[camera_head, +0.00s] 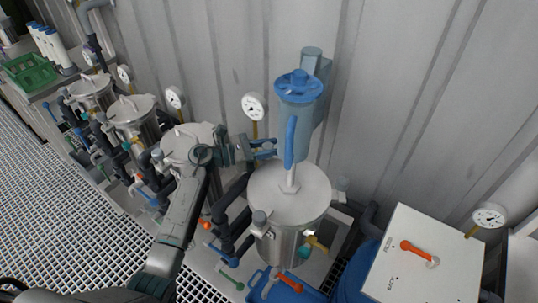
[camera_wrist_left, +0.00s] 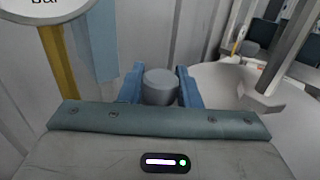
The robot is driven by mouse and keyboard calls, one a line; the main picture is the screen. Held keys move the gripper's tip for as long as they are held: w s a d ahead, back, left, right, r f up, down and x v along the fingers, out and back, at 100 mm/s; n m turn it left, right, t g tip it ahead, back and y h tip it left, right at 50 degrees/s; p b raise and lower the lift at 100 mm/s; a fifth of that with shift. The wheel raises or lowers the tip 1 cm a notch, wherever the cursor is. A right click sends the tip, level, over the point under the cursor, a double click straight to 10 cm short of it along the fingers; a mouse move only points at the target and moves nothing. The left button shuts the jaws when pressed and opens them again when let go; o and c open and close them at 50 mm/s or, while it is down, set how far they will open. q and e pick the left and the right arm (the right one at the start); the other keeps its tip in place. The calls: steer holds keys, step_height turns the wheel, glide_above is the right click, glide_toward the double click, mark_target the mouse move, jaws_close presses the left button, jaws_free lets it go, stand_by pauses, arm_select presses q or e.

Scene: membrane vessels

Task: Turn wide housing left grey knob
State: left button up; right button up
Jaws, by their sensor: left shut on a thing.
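The wide housing (camera_head: 290,210) is a steel vessel with a pale round lid in the middle of the head view. My left arm reaches up from the lower left, and its blue-fingered gripper (camera_head: 264,148) is at the back left of the lid. In the left wrist view, a round grey knob (camera_wrist_left: 160,86) sits between the two blue fingers, and the gripper (camera_wrist_left: 160,92) is shut on it. In the head view this knob is hard to make out. Other grey knobs show at the front left (camera_head: 260,217) and right (camera_head: 341,185) of the housing. My right gripper is not in view.
A blue-topped filter (camera_head: 299,88) with a blue handle stands behind the lid. A pressure gauge (camera_head: 254,105) is close to my gripper. Several smaller steel vessels (camera_head: 131,110) line the wall on the left. A white box (camera_head: 425,260) with an orange handle stands at right.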

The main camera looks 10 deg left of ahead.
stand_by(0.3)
arm_select(q)
steer(key=o, duration=1)
steer(key=shift+c, duration=0.2)
steer(key=shift+s+a+f, duration=0.1)
steer(key=shift+a, duration=0.1)
steer(key=b+v, duration=0.3)
steer(key=v, duration=0.4)
steer(key=shift+a, duration=0.1)
